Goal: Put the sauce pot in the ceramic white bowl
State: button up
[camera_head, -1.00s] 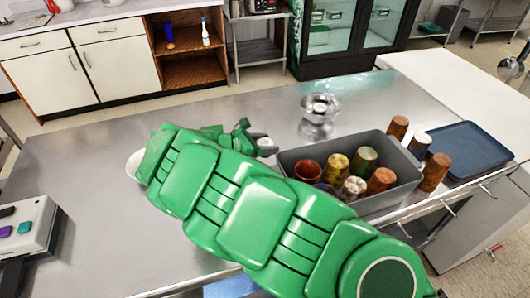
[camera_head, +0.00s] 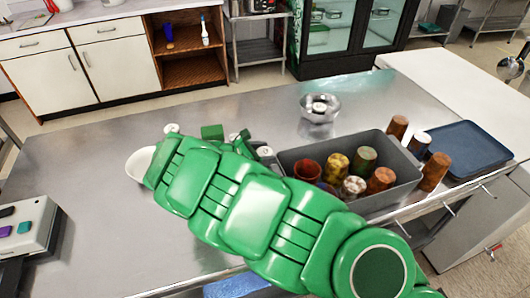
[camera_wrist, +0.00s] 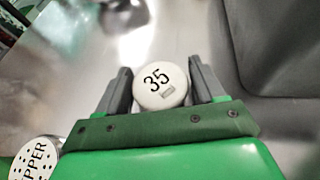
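A small round white-topped pot marked "35" (camera_wrist: 160,85) lies between the two dark fingers of my gripper (camera_wrist: 160,75) in the wrist view. The fingers stand open on either side of it, with very little gap; a firm grip does not show. I take it to be the sauce pot; a small white top also shows beside the grey bin in the head view (camera_head: 265,152). My gripper (camera_head: 242,137) is partly hidden by my green arm there. The white bowl (camera_head: 137,166) stands at the left of my arm, which hides its right part.
A pepper shaker (camera_wrist: 35,158) is at the lower left of the wrist view. A metal bowl (camera_head: 320,108) stands behind the grey bin (camera_head: 405,182) of several cups. A blue tray (camera_head: 468,150) lies at right.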

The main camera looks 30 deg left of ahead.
aim_at(266, 151)
jog(key=shift+r, duration=0.1)
jog(key=v, duration=0.5)
jog(key=shift+s+r, duration=0.1)
jog(key=shift+r, duration=0.2)
notch_tip(266, 151, up, 5)
jog(key=shift+o, duration=0.3)
jog(key=shift+r, duration=0.55)
jog(key=shift+o, duration=1)
jog(key=shift+r, duration=0.2)
